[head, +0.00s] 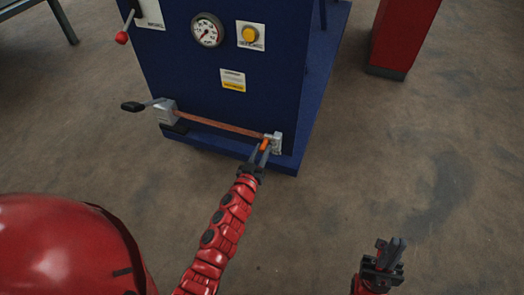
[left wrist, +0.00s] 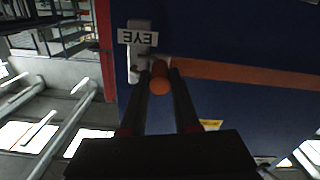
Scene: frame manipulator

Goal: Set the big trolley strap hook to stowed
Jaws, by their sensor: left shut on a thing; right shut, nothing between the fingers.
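A rust-brown strap (head: 222,124) runs taut across the lower front of the blue machine (head: 240,105). It goes from a grey ratchet with a black-gripped handle (head: 163,107) to a pale eye bracket (head: 277,143). An orange hook grip (head: 265,145) sits at the strap's right end, against the bracket. My left gripper (head: 262,152) is shut on it. The left wrist view shows the orange grip (left wrist: 160,80) between the fingers, below a plate marked EYE (left wrist: 139,38). I cannot tell whether the hook is in the eye. My right gripper (head: 391,250) is shut and empty.
The machine's front also bears a gauge (head: 207,30), a yellow button (head: 250,34) and a red-knobbed lever (head: 122,37). A red cabinet (head: 402,32) stands at the upper right. The brown floor around the machine is open.

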